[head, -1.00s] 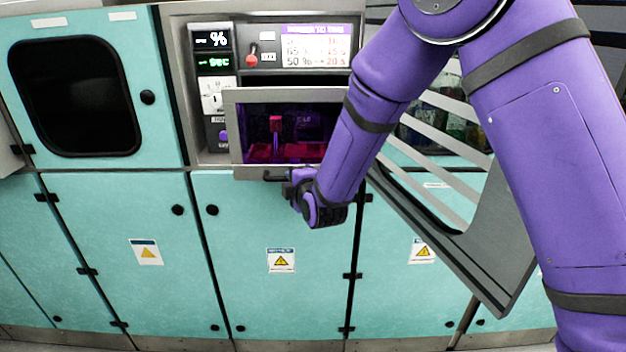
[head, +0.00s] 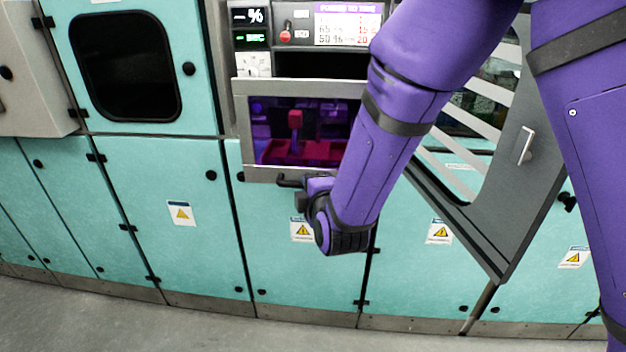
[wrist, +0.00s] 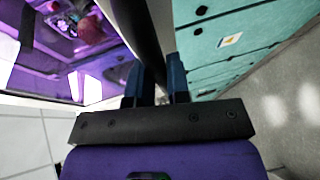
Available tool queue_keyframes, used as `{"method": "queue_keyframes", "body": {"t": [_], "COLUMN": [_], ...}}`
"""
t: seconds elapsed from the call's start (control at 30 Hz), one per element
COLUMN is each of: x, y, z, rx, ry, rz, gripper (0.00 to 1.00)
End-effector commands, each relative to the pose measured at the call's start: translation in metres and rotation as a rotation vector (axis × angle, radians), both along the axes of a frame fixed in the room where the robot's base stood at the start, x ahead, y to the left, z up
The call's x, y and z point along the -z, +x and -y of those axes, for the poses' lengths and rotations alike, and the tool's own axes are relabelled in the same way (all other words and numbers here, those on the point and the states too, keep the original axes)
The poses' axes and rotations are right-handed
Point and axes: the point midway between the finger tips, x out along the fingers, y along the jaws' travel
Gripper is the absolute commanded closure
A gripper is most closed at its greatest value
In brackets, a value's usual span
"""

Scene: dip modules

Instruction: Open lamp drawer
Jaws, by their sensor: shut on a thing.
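The lamp drawer (head: 242,130) has a grey frame around a purple-tinted window, with a red fitting showing inside. It sits in the control column of the teal cabinet row, with a dark gap above its front. Its dark handle (head: 287,181) is at the lower edge. My gripper (head: 302,183) is at this handle and shut on it; my wrist hides part of the contact. In the wrist view, my two dark fingers (wrist: 155,80) point at the drawer's lower edge, with the purple window (wrist: 50,50) to the left.
A control panel (head: 300,25) with displays and a red switch is above the drawer. A grey slatted door (head: 490,215) stands open to the right, close to my arm. Teal cabinet doors (head: 170,240) are below and left. The floor (head: 120,315) in front is clear.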

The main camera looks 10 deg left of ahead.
Motion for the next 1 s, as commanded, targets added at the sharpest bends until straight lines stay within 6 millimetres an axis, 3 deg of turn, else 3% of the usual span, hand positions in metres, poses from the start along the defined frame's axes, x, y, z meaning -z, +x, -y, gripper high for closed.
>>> {"method": "queue_keyframes", "body": {"t": [0.23, 0.7, 0.73, 0.8, 1.0], "x": [0.0007, 0.0010, 0.0010, 0.0008, 0.0004], "y": [-0.0104, -0.0120, -0.0120, -0.0120, -0.0119], "z": [0.0009, 0.0010, 0.0011, 0.0010, 0.0005], "rx": [0.002, 0.002, 0.002, 0.002, 0.001], "ry": [-0.001, -0.001, -0.001, -0.001, -0.001], "rz": [-0.002, -0.002, -0.002, -0.002, -0.001], "gripper": [1.00, 1.00, 0.76, 0.60, 0.58]}}
